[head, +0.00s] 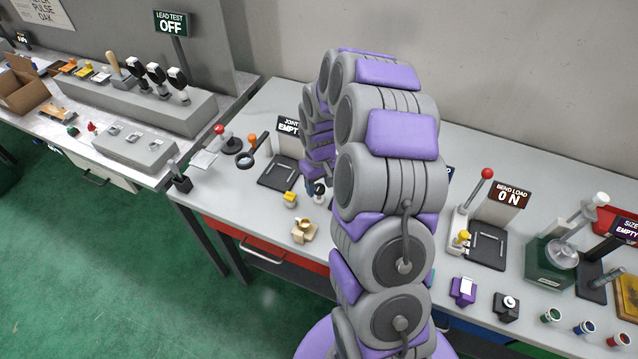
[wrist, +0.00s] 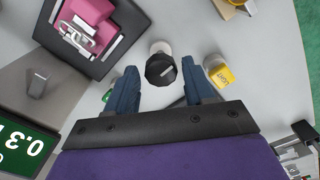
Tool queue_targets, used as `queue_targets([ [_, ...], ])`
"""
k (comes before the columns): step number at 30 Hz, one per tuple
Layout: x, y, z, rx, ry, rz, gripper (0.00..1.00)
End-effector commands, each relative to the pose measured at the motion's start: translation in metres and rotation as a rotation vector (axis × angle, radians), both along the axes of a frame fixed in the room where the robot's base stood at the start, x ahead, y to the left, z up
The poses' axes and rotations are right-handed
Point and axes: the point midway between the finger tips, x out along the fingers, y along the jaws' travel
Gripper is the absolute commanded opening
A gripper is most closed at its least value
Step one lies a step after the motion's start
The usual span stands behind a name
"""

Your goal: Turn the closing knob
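Nothing is held. In the head view a small dark knob (head: 319,187) shows on the bench just below the end of my arm; my fingers are mostly hidden behind the arm there.
A yellow-topped part (wrist: 218,73) sits close to the right finger. A dark fixture (wrist: 119,37) holds a pink block (wrist: 86,20) at upper left, near a green display (wrist: 18,140). In the head view, a brass-coloured part (head: 304,231) sits near the bench's front edge.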

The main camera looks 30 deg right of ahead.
Motion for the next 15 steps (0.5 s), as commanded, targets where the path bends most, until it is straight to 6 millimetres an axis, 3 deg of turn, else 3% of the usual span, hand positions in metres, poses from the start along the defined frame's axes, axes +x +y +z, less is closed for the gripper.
queue_targets([
  [15, -0.0001, 0.0, 0.0, 0.0, 0.0, 0.0, 0.07],
])
